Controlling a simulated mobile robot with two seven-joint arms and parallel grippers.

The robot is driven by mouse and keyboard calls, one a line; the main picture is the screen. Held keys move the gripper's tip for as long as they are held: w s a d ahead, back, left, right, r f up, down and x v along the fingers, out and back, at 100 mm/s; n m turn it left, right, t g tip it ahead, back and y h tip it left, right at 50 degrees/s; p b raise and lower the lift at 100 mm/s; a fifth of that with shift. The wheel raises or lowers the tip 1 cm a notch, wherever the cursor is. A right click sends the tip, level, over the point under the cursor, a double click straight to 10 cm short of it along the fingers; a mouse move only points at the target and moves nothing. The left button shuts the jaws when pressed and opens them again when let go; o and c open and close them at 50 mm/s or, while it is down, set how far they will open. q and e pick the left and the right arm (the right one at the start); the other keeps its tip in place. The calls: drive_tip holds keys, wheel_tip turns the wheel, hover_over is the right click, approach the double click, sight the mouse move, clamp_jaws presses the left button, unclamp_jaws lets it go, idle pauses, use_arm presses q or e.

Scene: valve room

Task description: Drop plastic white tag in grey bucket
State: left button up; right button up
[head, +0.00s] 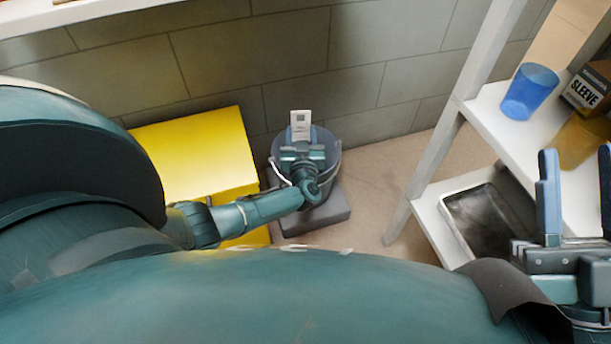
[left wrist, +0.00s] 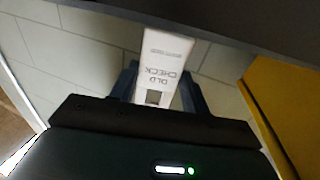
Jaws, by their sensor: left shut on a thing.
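The white tag (head: 300,120) is held upright between the fingers of my left gripper (head: 301,137). In the head view both are over the grey bucket (head: 331,160), which has a thin handle and stands on a dark grey block. My gripper hides much of the bucket's opening. In the left wrist view the tag (left wrist: 163,68) shows printed text and a dark square, with the blue fingers (left wrist: 163,88) on either side. My right gripper (head: 577,185) is open and empty at the right, in front of the shelf.
A yellow box (head: 195,155) stands left of the bucket against the grey wall. At the right, a white shelf unit (head: 480,115) holds a blue cup (head: 529,90), a box marked SLEEVE (head: 590,90) and a dark tray (head: 480,225). Floor is clear between bucket and shelf.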

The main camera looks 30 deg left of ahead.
use_arm(q)
drive_tip(key=shift+f+b, duration=0.4)
drive_tip(key=shift+f, duration=0.3)
use_arm(e)
drive_tip(key=shift+s+r+n+g+y, duration=0.2)
drive_tip(key=shift+r+n+y, duration=0.25)
drive_tip(key=shift+n+y, duration=0.25)
drive_tip(key=shift+s+r+n+g+y, duration=0.1)
drive_tip(key=shift+r+n+g+y, duration=0.1)
drive_tip(key=shift+r+n+y, duration=0.35)
drive_tip(key=shift+f, duration=0.15)
use_arm(q)
drive_tip(key=o, duration=1)
use_arm(e)
drive_tip(key=shift+d, duration=0.1)
